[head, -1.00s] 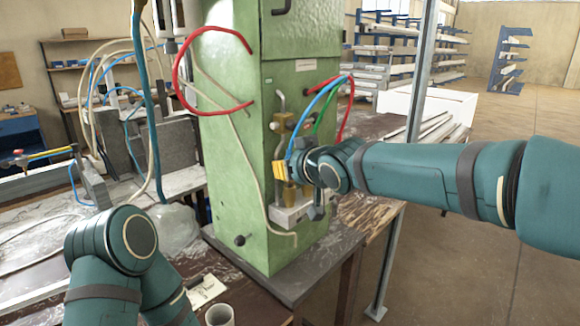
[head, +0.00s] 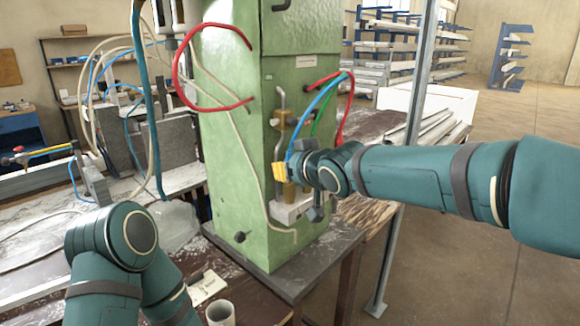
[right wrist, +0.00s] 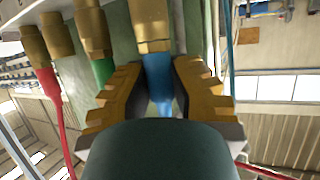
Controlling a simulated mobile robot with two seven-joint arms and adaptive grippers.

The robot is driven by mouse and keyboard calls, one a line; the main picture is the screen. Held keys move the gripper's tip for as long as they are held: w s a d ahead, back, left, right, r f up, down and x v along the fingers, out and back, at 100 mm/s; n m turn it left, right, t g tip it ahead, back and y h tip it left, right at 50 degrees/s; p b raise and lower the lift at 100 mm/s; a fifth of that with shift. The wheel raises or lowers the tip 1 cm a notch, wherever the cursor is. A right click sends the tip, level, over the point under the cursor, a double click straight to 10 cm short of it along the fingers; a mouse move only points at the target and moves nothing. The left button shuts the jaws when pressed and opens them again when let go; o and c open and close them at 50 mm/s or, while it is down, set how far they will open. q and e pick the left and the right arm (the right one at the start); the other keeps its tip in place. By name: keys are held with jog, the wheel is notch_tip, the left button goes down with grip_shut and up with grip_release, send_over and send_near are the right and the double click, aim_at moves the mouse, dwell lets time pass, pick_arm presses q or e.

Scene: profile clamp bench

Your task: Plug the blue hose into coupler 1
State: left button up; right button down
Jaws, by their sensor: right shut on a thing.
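The blue hose (head: 324,100) arches from the side of the green machine down to my right gripper (head: 281,172). In the right wrist view, the yellow fingers of my right gripper (right wrist: 157,92) are closed around the blue hose (right wrist: 158,82). Its upper end meets a brass fitting (right wrist: 150,28); I cannot tell whether that is a coupler or the hose's own end, or whether it is seated. The green hose (right wrist: 103,71) and a red hose (right wrist: 52,84) run into brass fittings beside it. No coupler number is readable. My left gripper is out of view; only my left arm shows.
The green machine column (head: 228,130) stands on a dark plate (head: 325,262). A red hose loop (head: 178,75) and a beige hose hang on it. A cup (head: 221,313) and a label card (head: 207,289) lie near my left arm. A metal post (head: 418,90) rises behind my right arm.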

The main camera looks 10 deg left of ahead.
jog(key=shift+f, duration=0.2)
jog(key=c, duration=0.9)
grip_release()
jog(key=shift+d+r, duration=0.1)
jog(key=shift+p+v, duration=0.5)
jog(key=shift+v, duration=4)
jog(key=shift+w, duration=0.1)
